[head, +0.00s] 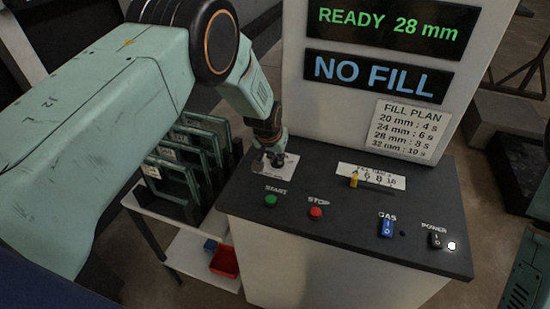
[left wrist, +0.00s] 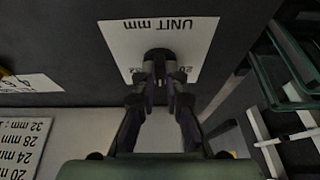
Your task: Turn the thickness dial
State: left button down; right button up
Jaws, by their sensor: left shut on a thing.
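The thickness dial (left wrist: 158,54) is a dark round knob on a white plate (left wrist: 115,36) lettered "UNIT mm", upside down in the left wrist view. My left gripper (left wrist: 160,76) is shut on the dial, one finger on each side. In the head view my left gripper (head: 277,157) comes down onto the plate (head: 291,164) at the panel's back left and hides most of the dial. The upper display (head: 385,22) reads "READY 28 mm". My right gripper is not in view.
The dark control panel (head: 340,215) carries a green START button (head: 270,201), a red STOP button (head: 316,212), a yellow fill-time lever (head: 354,181), a blue GAS switch (head: 387,228) and a POWER switch (head: 436,240). The lower display (head: 375,77) reads "NO FILL". Framed panes (head: 185,165) stand to the left.

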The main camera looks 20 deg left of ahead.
pick_arm(q)
jog(key=n+y+b, duration=0.1)
jog(key=n+b, duration=0.1)
jog(key=b, duration=0.2)
jog(key=n+y+b, duration=0.1)
jog(key=n+b, duration=0.2)
jog(key=b, duration=0.1)
jog(key=d+n+g+b, duration=0.1)
jog(key=n+b, duration=0.1)
jog(key=b, duration=0.3)
jog(key=shift+f+n+y, duration=0.4)
jog(key=shift+w+n+g+y+b, duration=0.1)
jog(key=shift+n+g+y+b, duration=0.2)
jog(key=shift+n+b, duration=0.8)
jog(key=shift+d+r+n+g+y+b, duration=0.15)
jog(key=shift+n+g+y+b, duration=0.25)
jog(key=shift+n, duration=0.6)
jog(key=c, duration=1.4)
grip_release()
jog(key=shift+w+r, duration=0.1)
jog(key=shift+w, duration=0.05)
jog(key=shift+r, duration=0.15)
jog(key=v, duration=1.1)
jog(key=shift+r, duration=0.4)
